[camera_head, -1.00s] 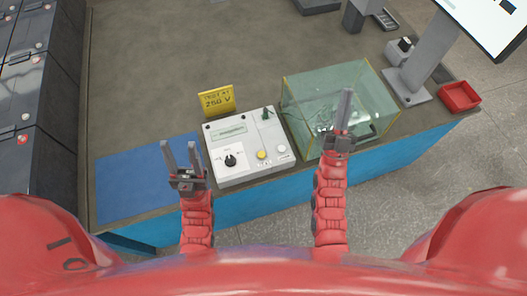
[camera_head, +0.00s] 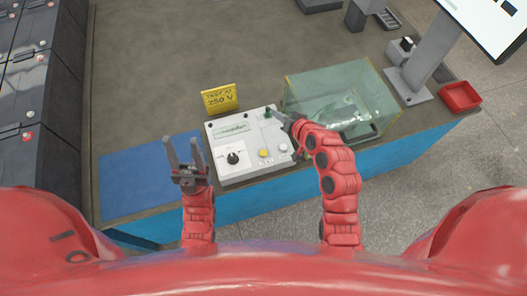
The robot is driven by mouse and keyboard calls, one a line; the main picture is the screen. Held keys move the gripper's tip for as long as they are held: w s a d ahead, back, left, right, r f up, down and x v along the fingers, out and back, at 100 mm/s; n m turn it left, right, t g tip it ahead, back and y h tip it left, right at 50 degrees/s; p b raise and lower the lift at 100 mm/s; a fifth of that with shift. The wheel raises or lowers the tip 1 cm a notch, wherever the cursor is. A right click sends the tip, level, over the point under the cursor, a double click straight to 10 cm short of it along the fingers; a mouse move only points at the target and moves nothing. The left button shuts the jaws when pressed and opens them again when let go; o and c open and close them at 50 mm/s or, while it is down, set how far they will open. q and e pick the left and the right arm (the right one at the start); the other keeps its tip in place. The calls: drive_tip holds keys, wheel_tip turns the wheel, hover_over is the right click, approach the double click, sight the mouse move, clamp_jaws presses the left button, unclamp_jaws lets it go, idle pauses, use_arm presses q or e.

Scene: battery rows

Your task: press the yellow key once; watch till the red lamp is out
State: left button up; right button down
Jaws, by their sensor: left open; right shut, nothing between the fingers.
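The grey test box (camera_head: 226,170) stands on the bench with a black knob (camera_head: 233,158), a small display (camera_head: 233,130) and a yellow key (camera_head: 263,153) near its front edge. A pale round button or lamp (camera_head: 283,147) sits right of the key. I cannot make out a lit red lamp on the box. My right gripper (camera_head: 277,115) is shut and empty, pointing left over the box's back right corner, behind the yellow key and apart from it. My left gripper (camera_head: 183,152) is open and empty, left of the box, over the blue mat (camera_head: 140,180).
A yellow "250 V" sign (camera_head: 220,98) stands behind the box. A clear, green-edged case (camera_head: 340,80) is close on the right, beside my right arm. A red tray (camera_head: 460,97) and a grey stand (camera_head: 420,75) are further right. The back left of the bench (camera_head: 150,60) is clear.

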drive_tip(key=s+a+f+n+g+y, duration=0.1)
drive_tip(key=s+a+f+n+g, duration=0.1)
drive_tip(key=s+a+g, duration=0.2)
drive_tip(key=s, duration=0.2)
drive_tip(key=shift+s, duration=0.4)
drive_tip(key=shift+f, duration=0.1)
wheel_tip(320, 180, down, 8)
drive_tip(key=b, duration=0.4)
drive_tip(key=shift+f+b, duration=0.3)
drive_tip(key=shift+b, duration=0.15)
idle(1.3)
drive_tip(key=shift+f+b, duration=0.45)
